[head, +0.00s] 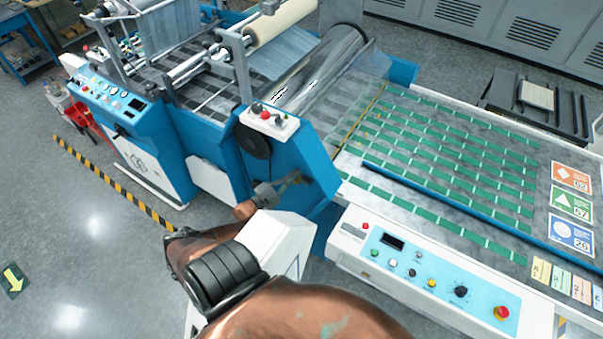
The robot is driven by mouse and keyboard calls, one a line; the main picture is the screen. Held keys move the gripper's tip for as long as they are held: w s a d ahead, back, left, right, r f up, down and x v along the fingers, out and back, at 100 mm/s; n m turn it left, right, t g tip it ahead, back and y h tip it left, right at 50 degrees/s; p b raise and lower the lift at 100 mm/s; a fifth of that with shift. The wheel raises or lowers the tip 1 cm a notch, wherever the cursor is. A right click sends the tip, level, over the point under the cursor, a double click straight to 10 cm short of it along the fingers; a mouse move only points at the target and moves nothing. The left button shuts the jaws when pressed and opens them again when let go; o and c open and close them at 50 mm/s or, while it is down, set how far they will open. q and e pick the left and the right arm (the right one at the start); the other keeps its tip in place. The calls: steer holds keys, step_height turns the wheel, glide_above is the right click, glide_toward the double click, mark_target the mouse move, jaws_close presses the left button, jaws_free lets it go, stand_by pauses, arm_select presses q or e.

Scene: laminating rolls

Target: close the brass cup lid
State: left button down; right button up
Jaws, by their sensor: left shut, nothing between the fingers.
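My left gripper (277,188) is small in the head view, at the end of my copper-coloured arm, in front of the blue end housing (315,165) of the laminating machine. It is shut and holds nothing. A small brownish-green piece (294,179) shows right at its tip. I cannot tell whether this is the brass cup, its lid or part of the gripper. I cannot make out whether the lid is open or closed, or whether the gripper touches it. My right gripper is not in view.
A white box with a red button (269,119) stands above the gripper. A control panel (430,272) with knobs and a red stop button is at the lower right. The long table (345,191) with green strips lies behind it. Open floor (85,225) is at the left.

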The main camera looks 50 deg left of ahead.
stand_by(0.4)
arm_select(q)
steer(key=s+f, duration=0.2)
steer(key=s, duration=1)
steer(key=shift+w+d, duration=0.1)
steer(key=shift+w, duration=0.05)
steer(key=w+r, duration=0.2)
steer(key=w, duration=1)
